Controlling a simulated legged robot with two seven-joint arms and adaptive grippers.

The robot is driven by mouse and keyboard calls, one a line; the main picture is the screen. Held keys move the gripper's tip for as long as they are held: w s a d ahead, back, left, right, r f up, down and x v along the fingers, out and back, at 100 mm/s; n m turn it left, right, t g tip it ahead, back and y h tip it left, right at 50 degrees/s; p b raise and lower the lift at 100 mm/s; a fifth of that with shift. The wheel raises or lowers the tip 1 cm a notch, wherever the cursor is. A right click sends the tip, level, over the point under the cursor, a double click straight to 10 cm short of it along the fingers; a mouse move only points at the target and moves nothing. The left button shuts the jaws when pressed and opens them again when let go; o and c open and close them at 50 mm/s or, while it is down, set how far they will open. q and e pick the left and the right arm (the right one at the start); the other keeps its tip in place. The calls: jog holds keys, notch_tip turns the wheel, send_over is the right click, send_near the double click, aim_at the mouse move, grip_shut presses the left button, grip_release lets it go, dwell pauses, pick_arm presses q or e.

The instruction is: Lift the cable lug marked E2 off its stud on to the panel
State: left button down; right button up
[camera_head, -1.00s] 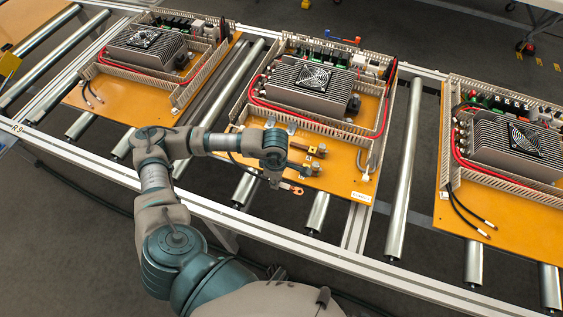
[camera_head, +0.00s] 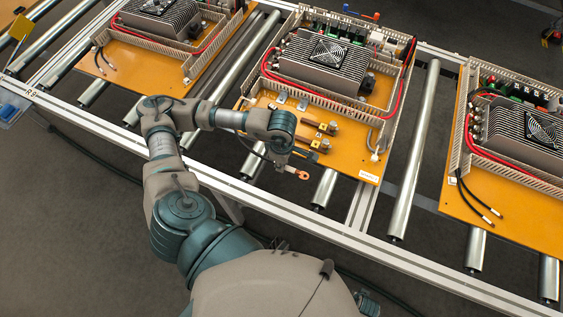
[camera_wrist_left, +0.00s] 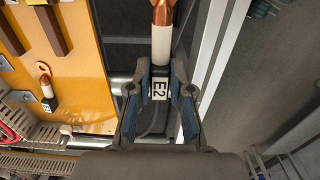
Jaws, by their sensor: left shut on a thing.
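The cable lug marked E2 (camera_wrist_left: 159,89) has a copper ring end (camera_wrist_left: 163,14), a white sleeve and a readable label. My left gripper (camera_wrist_left: 160,80) is shut around its label, with the ring pointing away from the wrist. In the head view the lug (camera_head: 303,175) hangs clear of the studs, in front of the near edge of the orange panel (camera_head: 352,165). My left gripper (camera_head: 281,160) is partly hidden by its wrist there. Two terminal bars (camera_head: 325,128) stand on the panel behind the lug. My right gripper is not in view.
Another copper lug (camera_wrist_left: 44,86) with a label lies on the panel in the wrist view. A finned heat sink (camera_head: 326,62) and slotted ducts (camera_head: 295,105) fill the panel's back. Rollers (camera_head: 413,150) and a metal rail (camera_head: 250,195) border it. Neighbouring panels stand either side.

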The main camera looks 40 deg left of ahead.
pick_arm(q)
jog(key=shift+r+p, duration=0.65)
jog(key=shift+r, duration=0.85)
jog(key=shift+w, duration=0.15)
